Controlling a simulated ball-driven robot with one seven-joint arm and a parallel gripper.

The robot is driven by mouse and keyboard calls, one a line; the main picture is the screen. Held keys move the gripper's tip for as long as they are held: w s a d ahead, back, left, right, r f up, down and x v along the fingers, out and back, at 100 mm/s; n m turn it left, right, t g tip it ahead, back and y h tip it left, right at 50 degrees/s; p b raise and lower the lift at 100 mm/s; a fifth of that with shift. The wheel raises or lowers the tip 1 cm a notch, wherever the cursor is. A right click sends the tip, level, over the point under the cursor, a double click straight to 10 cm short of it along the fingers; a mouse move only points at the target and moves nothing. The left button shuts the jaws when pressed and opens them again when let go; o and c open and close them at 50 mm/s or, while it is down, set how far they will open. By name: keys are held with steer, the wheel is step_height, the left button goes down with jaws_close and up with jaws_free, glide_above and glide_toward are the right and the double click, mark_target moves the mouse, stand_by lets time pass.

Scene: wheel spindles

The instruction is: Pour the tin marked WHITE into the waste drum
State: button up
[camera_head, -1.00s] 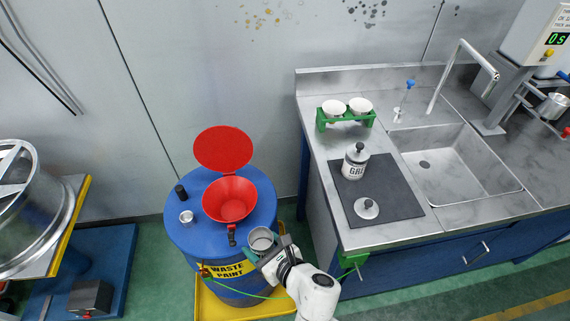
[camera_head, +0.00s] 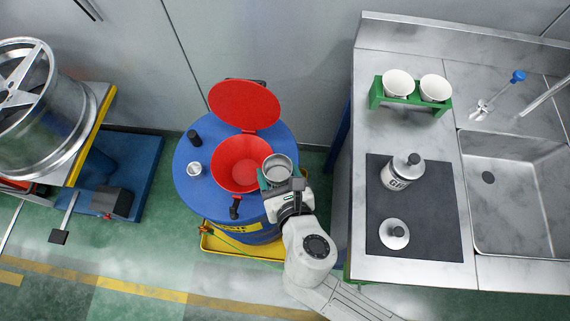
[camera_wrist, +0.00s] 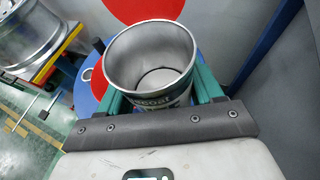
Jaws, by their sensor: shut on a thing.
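My gripper (camera_head: 280,186) is shut on an open metal tin (camera_head: 277,166), with a green finger on each side of it. In the wrist view the tin (camera_wrist: 150,65) looks roughly upright, with bare grey inner walls and a paler round area at the bottom. Its label is partly hidden and I cannot read a colour name on it. The blue waste drum (camera_head: 195,225) stands below, with a red funnel (camera_head: 240,164) in its top and a raised red funnel lid (camera_head: 244,104) behind. The tin is at the funnel's right rim; whether they touch is unclear.
A small metal cup (camera_head: 195,169) and a black cap (camera_head: 193,137) are on the drum top. Right is a steel counter (camera_head: 400,262) with a dark mat (camera_head: 376,225), a lidded tin (camera_head: 402,172), a loose lid (camera_head: 394,233) and white cups (camera_head: 399,83) in a green rack.

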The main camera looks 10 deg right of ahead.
steer(key=shift+n+g+h+p, duration=0.3)
steer(key=shift+g+p, duration=0.3)
steer(key=shift+p, duration=1.2)
steer(key=g+p, duration=0.1)
steer(key=p, duration=0.1)
steer(key=f+n+g+h+p, duration=0.1)
steer(key=p, duration=0.2)
steer(key=shift+s+d+g+h, duration=0.1)
steer(key=shift+s+g+h, duration=0.1)
steer(key=shift+g+h, duration=0.15)
step_height(320, 180, down, 4)
steer(key=n+g+h, duration=0.1)
steer(key=g, duration=0.1)
steer(key=g+h+b, duration=0.1)
steer(key=g, duration=0.1)
steer(key=shift+w+f+n+h, duration=0.15)
steer(key=shift+n+h, duration=0.1)
steer(key=shift+n, duration=0.15)
steer(key=shift+p, duration=0.4)
steer(key=shift+g+h+p, duration=0.4)
steer(key=shift+g+p, duration=0.05)
steer(key=shift+p, duration=0.1)
steer(key=shift+f+n+g+h, duration=0.15)
steer(key=shift+n+g+h, duration=0.15)
